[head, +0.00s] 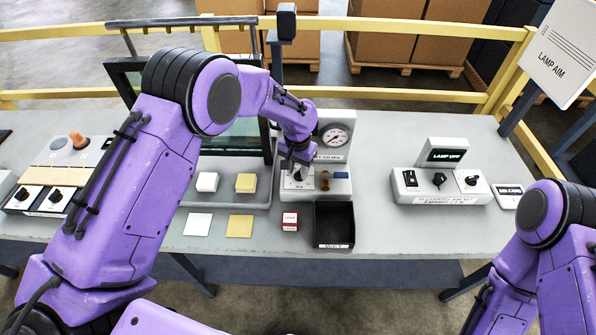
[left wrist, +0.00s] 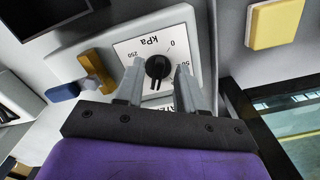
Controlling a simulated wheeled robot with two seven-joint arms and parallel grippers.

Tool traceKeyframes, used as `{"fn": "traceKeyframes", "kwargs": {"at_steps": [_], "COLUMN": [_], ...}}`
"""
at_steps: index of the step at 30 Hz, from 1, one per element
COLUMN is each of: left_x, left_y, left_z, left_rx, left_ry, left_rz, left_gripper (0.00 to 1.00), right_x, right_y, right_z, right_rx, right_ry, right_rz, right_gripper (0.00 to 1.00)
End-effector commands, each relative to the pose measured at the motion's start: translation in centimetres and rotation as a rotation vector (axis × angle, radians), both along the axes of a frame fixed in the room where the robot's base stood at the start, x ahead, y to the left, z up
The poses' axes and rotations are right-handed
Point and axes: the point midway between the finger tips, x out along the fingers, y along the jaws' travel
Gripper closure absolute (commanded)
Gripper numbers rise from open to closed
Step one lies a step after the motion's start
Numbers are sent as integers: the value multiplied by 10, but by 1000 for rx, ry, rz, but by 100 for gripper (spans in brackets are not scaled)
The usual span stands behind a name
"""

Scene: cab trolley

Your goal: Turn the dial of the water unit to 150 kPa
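The water unit (head: 340,196) is a grey box on the table in front of me, with a round white gauge (head: 335,136) on its upright back. Its dial (left wrist: 158,67) is a black knob on a white plate marked kPa. The figures 0, 50 and 250 show upside down in the left wrist view. My left gripper (head: 297,166) is over the dial, which it mostly hides in the head view. In the left wrist view its fingers (left wrist: 160,82) are apart, one on each side of the knob, with gaps showing. The gauge needle is too small to read. My right gripper is out of view.
Beside the dial are a brass-coloured handle (left wrist: 97,69) and a blue part (left wrist: 62,92). A black tray (head: 334,222) and a red-and-white block (head: 290,221) stand in front. A lamp unit (head: 440,186) is to the right. Yellow and white blocks lie left.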

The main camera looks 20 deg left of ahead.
Motion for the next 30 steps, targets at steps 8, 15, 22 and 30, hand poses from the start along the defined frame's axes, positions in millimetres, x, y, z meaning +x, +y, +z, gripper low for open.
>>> {"fn": "traceKeyframes", "kwargs": {"at_steps": [8, 15, 22, 30], "left_x": [1, 0, 0, 0], "left_y": [0, 0, 0, 0], "left_z": [64, 91, 92, 92], "left_rx": [-1, -2, 0, 0], "left_ry": [-6, -3, -2, -2], "left_rz": [0, 0, 0, 0], "left_gripper": [62, 62, 62, 62], "right_x": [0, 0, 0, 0], "right_y": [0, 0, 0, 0], "right_z": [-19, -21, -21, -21], "right_rx": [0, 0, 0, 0], "right_ry": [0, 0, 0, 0], "right_rz": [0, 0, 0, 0], "right_gripper": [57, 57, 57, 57]}}
